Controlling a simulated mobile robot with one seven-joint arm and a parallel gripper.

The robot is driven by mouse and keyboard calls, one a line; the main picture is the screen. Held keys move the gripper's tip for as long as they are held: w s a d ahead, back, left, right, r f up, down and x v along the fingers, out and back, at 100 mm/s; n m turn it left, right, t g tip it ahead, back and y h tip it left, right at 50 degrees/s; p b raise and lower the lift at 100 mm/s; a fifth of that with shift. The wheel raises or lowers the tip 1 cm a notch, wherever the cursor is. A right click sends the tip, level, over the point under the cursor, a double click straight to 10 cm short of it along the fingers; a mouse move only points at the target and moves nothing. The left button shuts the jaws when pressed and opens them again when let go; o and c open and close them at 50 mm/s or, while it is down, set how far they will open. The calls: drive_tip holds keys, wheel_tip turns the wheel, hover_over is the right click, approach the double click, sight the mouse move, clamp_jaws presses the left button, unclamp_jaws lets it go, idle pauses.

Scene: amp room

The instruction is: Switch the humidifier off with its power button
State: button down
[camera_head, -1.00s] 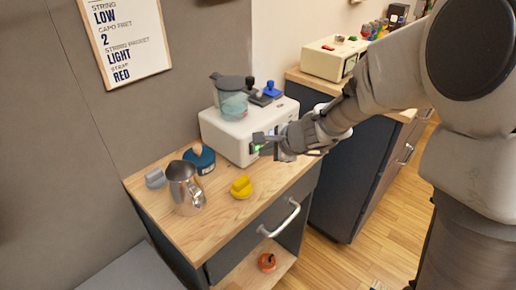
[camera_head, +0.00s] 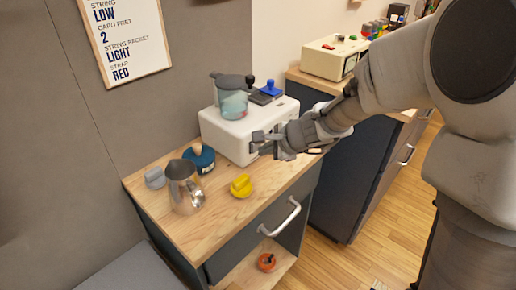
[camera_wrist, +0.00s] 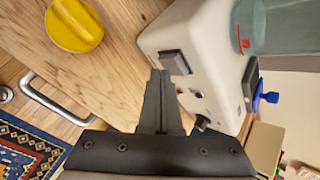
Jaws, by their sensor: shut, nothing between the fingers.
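The white box-shaped humidifier (camera_head: 222,132) stands at the back of the wooden cabinet top, with a translucent blue tank (camera_head: 233,103) on it. My gripper (camera_head: 257,138) is shut and empty at its front face. In the wrist view, the humidifier (camera_wrist: 205,45) shows a dark rectangular button (camera_wrist: 175,62) on its front, with small dark knobs or sockets beside it. My fingertips (camera_wrist: 159,76) are right by the button's lower edge; I cannot tell if they touch it. No green light shows on the button.
A steel jug (camera_head: 184,190), a blue round container (camera_head: 202,160), a grey knob-like piece (camera_head: 155,178) and a yellow one (camera_head: 241,186) stand on the cabinet top (camera_head: 217,205). Dark and blue pieces sit on the humidifier. A metal drawer handle (camera_head: 281,217) sticks out in front.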

drive_tip(key=shift+s+d+b, duration=0.35)
drive_tip(key=shift+s+d, duration=0.6)
drive_tip(key=shift+d, duration=0.25)
drive_tip(key=shift+s+d+b, duration=0.35)
drive_tip(key=shift+s+d, duration=0.55)
drive_tip(key=shift+d, duration=0.3)
drive_tip(key=s+d+r+n+h, duration=0.25)
drive_tip(key=s+d+n, duration=0.2)
drive_tip(key=s, duration=0.25)
drive_tip(key=s+d+r+n+g+h, duration=0.1)
drive_tip(key=s+d+r+n, duration=0.2)
drive_tip(key=s+n, duration=0.4)
drive_tip(key=s+d+r+n+h, duration=0.2)
drive_tip(key=s+d+r+n, duration=0.15)
drive_tip(key=s, duration=0.45)
wheel_tip(320, 180, up, 18)
drive_tip(key=d+p, duration=0.1)
drive_tip(key=p, duration=1.7)
drive_tip(key=shift+s+n, duration=0.3)
